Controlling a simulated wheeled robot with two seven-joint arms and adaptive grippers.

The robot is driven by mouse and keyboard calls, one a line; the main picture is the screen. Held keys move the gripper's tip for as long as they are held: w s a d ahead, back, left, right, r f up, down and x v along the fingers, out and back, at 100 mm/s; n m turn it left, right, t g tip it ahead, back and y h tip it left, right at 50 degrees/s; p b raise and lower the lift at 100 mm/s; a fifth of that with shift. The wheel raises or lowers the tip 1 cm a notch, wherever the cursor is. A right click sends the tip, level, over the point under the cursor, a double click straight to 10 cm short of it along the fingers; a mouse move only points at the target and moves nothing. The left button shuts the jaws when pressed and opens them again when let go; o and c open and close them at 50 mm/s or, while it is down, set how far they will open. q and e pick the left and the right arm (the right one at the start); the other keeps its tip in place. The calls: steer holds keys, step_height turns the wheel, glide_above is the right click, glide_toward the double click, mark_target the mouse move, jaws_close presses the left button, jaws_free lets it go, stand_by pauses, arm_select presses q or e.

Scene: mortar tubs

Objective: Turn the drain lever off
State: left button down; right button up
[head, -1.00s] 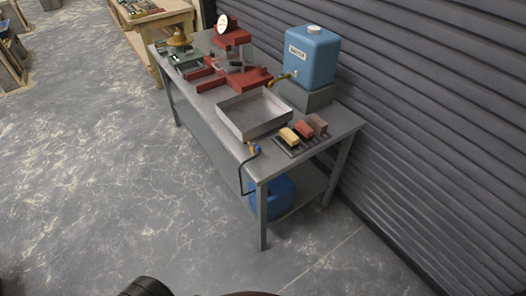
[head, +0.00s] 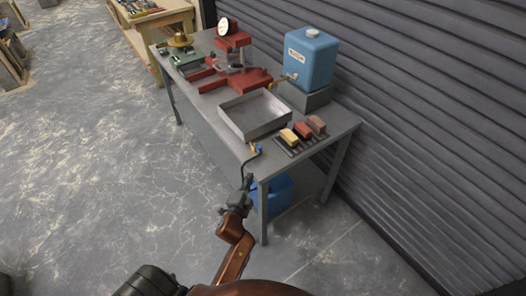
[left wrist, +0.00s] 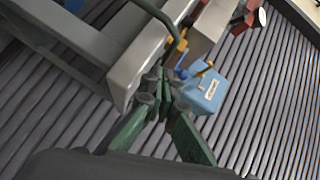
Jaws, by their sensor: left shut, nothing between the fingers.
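The drain lever (head: 256,148) is a small blue handle on a brass valve below the near corner of the metal tray (head: 232,124). In the left wrist view the blue lever (left wrist: 181,73) shows just beyond the fingertips. A dark hose (head: 246,164) hangs from the valve. My left gripper (head: 248,180) is shut and empty, just below the valve in front of the bench edge. Its green fingers also show in the left wrist view (left wrist: 158,84). I cannot tell how far the fingertips are from the lever. My right gripper is not in view.
A blue water tank (head: 312,57) with a brass tap stands on the bench (head: 340,128). Coloured blocks (head: 303,130) lie on a rack beside the tray. A red machine (head: 232,75) stands further back. A blue container (head: 272,193) sits on the lower shelf.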

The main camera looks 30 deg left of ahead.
mark_target(258, 145)
arm_select(q)
steer(key=w+d+r+m+t+h, duration=0.1)
steer(key=w+d+r+m+t, duration=0.1)
steer(key=w+d+r+m, duration=0.2)
steer(key=shift+w+d+m+t+h, duration=0.2)
steer(key=shift+w+m+t+h, duration=0.15)
steer(key=shift+w, duration=0.2)
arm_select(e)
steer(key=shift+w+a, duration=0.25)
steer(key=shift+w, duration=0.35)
arm_select(q)
steer(key=w, duration=0.3)
steer(key=w+a, duration=0.1)
steer(key=w, duration=0.5)
steer(key=shift+w+a+r+b, duration=0.15)
steer(key=shift+w+a+b, duration=0.05)
steer(key=shift+a+b, duration=0.2)
steer(key=a, duration=0.1)
steer(key=s+a, duration=0.1)
steer(key=shift+a+p, duration=0.35)
steer(key=shift+s+a, duration=0.3)
steer(key=shift+a, duration=0.15)
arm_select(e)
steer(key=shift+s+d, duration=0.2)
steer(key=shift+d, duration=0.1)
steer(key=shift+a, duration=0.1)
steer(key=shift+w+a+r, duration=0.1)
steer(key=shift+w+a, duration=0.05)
